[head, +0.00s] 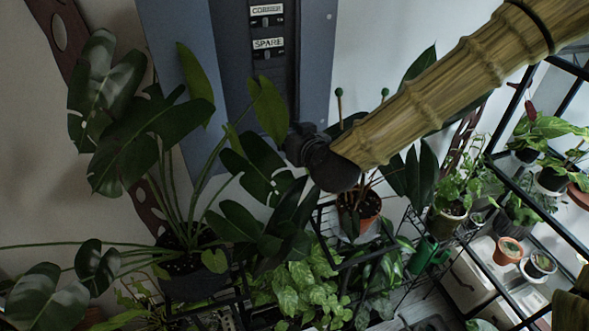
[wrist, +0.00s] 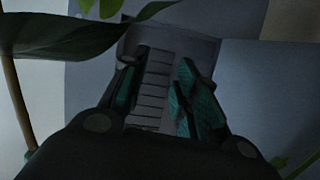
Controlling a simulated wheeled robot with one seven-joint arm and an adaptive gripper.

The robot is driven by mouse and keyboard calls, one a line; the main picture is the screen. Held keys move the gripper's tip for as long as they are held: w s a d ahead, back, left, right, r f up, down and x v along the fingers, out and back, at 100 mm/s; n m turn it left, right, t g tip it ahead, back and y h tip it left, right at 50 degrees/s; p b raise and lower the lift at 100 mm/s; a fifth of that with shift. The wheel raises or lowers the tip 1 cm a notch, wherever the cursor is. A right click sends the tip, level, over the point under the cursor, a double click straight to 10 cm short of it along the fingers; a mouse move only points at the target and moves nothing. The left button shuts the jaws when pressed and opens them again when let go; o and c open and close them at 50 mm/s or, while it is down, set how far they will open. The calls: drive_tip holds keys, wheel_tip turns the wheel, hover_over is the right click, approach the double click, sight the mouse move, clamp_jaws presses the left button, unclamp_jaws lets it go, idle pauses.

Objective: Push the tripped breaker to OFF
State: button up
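The grey-blue breaker panel (head: 310,55) is on the wall at the top of the head view. Two dark breaker rows show there, labelled CORNER (head: 266,10) and SPARE (head: 268,43); I cannot tell which breaker is tripped. My gripper is low in front of the panel in the head view, its fingers hidden among leaves. In the wrist view my gripper (wrist: 158,76) is open, its teal-padded fingers apart. A dim grey column with several slots (wrist: 152,92) shows between them, with no object gripped. Contact with the panel cannot be told.
A large-leaved plant (head: 125,125) stands left of the panel, and its leaves overlap the panel's lower part. A leaf (wrist: 60,35) hangs close at the wrist view's upper left. A black shelf rack (head: 510,185) with several pots is at right.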

wheel_tip(320, 180, down, 9)
drive_tip(key=s+g, duration=0.2)
drive_tip(key=shift+d, duration=0.45)
drive_tip(key=s+d+f+g+h+b, duration=0.15)
drive_tip(key=s+f, duration=0.25)
drive_tip(key=f, duration=0.4)
drive_tip(key=s+d+f+m+g, duration=0.1)
drive_tip(key=s+d+f+g, duration=0.2)
drive_tip(key=f, duration=0.5)
drive_tip(key=s+d+f+g+b, duration=0.1)
drive_tip(key=s+d+f, duration=0.1)
drive_tip(key=s+f, duration=0.5)
drive_tip(key=s+d+f+m+g+h, duration=0.1)
drive_tip(key=s+d+f+g, duration=0.2)
drive_tip(key=s+d+f, duration=0.3)
drive_tip(key=s+d+f+m+g+h+b, duration=0.1)
drive_tip(key=s+d+f+g+h, duration=0.1)
drive_tip(key=s+d+f, duration=0.4)
drive_tip(key=s+f+g, duration=0.1)
drive_tip(key=s+f, duration=0.4)
drive_tip(key=s, duration=0.4)
